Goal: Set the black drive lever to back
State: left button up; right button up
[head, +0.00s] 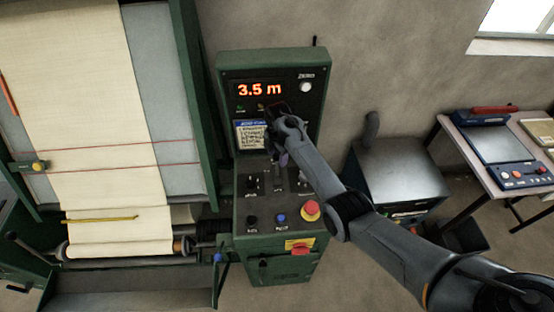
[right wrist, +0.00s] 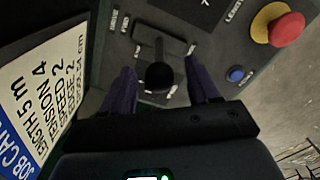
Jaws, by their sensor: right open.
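The black drive lever (right wrist: 159,75) shows its round knob and a short shaft in the right wrist view, on the dark control panel (right wrist: 195,15). In the head view my right arm and gripper largely hide it. My right gripper (right wrist: 162,72) is open, with one dark finger on each side of the knob and gaps between. It also shows over the panel in the head view (head: 282,158). I cannot read which marked position the lever stands in. My left gripper is not in view.
The green console carries a 3.5 m display (head: 259,90), a job card (head: 252,135), a blue button (head: 281,217) and a red stop button (head: 311,209). The cloth machine (head: 90,120) stands left. A grey cabinet (head: 400,165) and a side table (head: 470,155) stand right.

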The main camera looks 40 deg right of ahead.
aim_at(277, 167)
jog(key=shift+f, duration=1.65)
grip_shut()
